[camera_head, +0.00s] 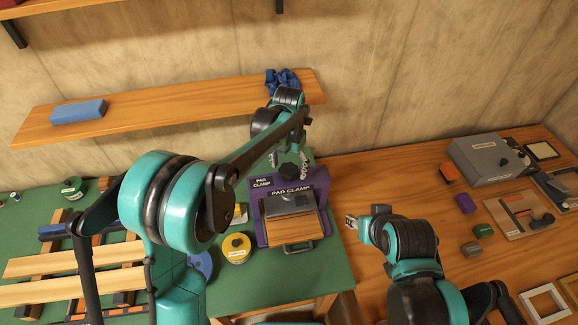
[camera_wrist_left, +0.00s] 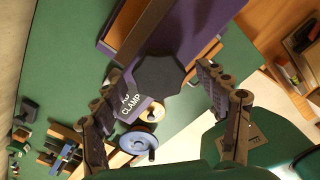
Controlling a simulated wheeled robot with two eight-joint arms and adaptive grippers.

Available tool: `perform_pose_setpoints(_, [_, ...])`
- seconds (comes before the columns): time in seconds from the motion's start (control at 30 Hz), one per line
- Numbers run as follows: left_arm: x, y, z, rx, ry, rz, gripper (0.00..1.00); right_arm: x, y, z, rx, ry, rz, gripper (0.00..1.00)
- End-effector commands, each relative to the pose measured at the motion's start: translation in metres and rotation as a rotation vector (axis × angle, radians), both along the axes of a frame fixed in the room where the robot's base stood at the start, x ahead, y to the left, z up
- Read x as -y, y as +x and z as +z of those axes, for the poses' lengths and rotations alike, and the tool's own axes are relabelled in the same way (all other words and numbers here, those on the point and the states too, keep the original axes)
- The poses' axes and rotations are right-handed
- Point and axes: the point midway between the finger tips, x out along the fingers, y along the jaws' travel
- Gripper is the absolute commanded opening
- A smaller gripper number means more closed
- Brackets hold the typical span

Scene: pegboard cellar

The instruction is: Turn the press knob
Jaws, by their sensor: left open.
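The purple pad clamp press (camera_head: 262,225) stands on the green bench top, with a wooden board and a metal handle at its front. Its dark press knob (camera_head: 288,171) sits at the top; in the left wrist view the knob (camera_wrist_left: 158,76) is a black faceted shape. My left gripper (camera_head: 290,163) is over the press from behind and above, its jaws open. In the left wrist view the two fingers (camera_wrist_left: 163,88) lie on either side of the knob, with visible gaps; contact cannot be seen. My right gripper (camera_head: 352,222) hangs right of the press, apart from it.
A yellow-lidded tin (camera_head: 237,247) and a blue disc (camera_head: 201,264) stand left of the press. A wooden shelf (camera_head: 180,112) with a blue block (camera_head: 78,111) runs behind. A grey box (camera_head: 488,158) and small blocks lie on the right bench.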

Motion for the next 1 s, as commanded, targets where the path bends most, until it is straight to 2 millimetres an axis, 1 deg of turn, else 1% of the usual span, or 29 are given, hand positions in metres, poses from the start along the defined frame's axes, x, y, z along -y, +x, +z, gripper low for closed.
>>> perform_pose_setpoints(0.17, [0.0, 0.0, 0.005, 0.0, 0.0, 0.0, 0.74, 0.0, 0.0, 0.0, 0.0, 0.0, 0.0, 0.4])
perform_pose_setpoints(0.27, [0.0, 0.0, 0.019, 0.0, 0.0, 0.0, 0.74, 0.0, 0.0, 0.0, 0.0, 0.0, 0.0, 0.4])
perform_pose_setpoints(0.5, [0.0, 0.0, 0.071, 0.0, 0.0, 0.0, 0.74, 0.0, 0.0, 0.0, 0.0, 0.0, 0.0, 0.4])
perform_pose_setpoints(0.6, [0.0, 0.0, 0.091, 0.0, 0.0, 0.0, 0.74, 0.0, 0.0, 0.0, 0.0, 0.0, 0.0, 0.4])
perform_pose_setpoints(0.7, [0.0, 0.0, 0.106, 0.0, 0.0, 0.0, 0.74, 0.0, 0.0, 0.0, 0.0, 0.0, 0.0, 0.4])
perform_pose_setpoints(0.83, [0.0, 0.0, 0.117, 0.0, 0.0, 0.0, 0.74, 0.0, 0.0, 0.0, 0.0, 0.0, 0.0, 0.4])
perform_pose_setpoints(1.0, [0.0, 0.0, 0.12, 0.0, 0.0, 0.0, 0.74, 0.0, 0.0, 0.0, 0.0, 0.0, 0.0, 0.4])
